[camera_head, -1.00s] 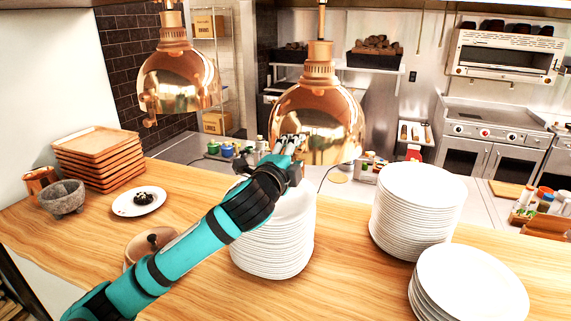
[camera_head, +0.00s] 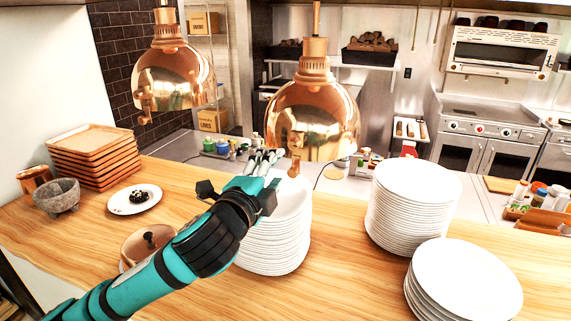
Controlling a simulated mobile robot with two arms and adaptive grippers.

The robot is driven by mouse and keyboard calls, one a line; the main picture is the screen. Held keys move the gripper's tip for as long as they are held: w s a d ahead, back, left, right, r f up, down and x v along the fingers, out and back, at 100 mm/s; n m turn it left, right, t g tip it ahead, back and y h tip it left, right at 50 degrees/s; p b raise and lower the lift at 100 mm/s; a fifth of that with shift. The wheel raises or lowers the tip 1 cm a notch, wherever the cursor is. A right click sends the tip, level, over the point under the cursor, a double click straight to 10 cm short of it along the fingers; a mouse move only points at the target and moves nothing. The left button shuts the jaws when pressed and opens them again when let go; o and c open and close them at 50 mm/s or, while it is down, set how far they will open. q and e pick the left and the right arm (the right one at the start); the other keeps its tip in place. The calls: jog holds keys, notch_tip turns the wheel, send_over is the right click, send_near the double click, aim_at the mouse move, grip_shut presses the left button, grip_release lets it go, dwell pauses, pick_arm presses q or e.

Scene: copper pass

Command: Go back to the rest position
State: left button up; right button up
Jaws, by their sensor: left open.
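My left gripper (camera_head: 262,162) is open, on the teal and black arm that comes in from the lower left. Its fingertips are in front of the lower left of the nearer copper lamp (camera_head: 312,118) in the view, above a tall stack of white plates (camera_head: 275,240). I see nothing between the fingers. The forearm hides the left part of that stack. Whether the fingers touch the lamp or the plates I cannot tell. My right gripper is not in view.
More white plate stacks stand at the right (camera_head: 415,200) and front right (camera_head: 465,285). A plate with dark food (camera_head: 135,199), a stone mortar (camera_head: 58,197) and stacked wooden trays (camera_head: 90,143) are at the left. Another copper lamp (camera_head: 172,78) hangs there.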

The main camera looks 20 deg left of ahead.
pick_arm(q)
jog(key=s+f+n+g, duration=0.4)
jog(key=s+f, duration=0.1)
jog(key=f, duration=0.7)
jog(key=s+f+n+g, duration=0.35)
jog(key=s+f, duration=0.25)
jog(key=f, duration=0.7)
jog(key=s+f+n+g, duration=0.35)
jog(key=s+f, duration=0.35)
jog(key=s, duration=0.3)
jog(key=s+f+n+g, duration=0.35)
jog(key=s+f, duration=0.25)
jog(key=s, duration=0.3)
notch_tip(320, 180, down, 34)
jog(key=s+b, duration=0.1)
jog(key=b, duration=0.7)
jog(key=s+a+f+g+b, duration=0.1)
jog(key=s+f+b, duration=0.2)
jog(key=s+f, duration=0.5)
jog(key=s+a+f+g+b, duration=0.1)
jog(key=s+a+f+b, duration=0.1)
jog(key=s+f, duration=0.7)
notch_tip(320, 180, down, 6)
jog(key=shift+a+f+y+b, duration=0.1)
jog(key=shift+a+y+b, duration=0.2)
jog(key=shift+b, duration=0.45)
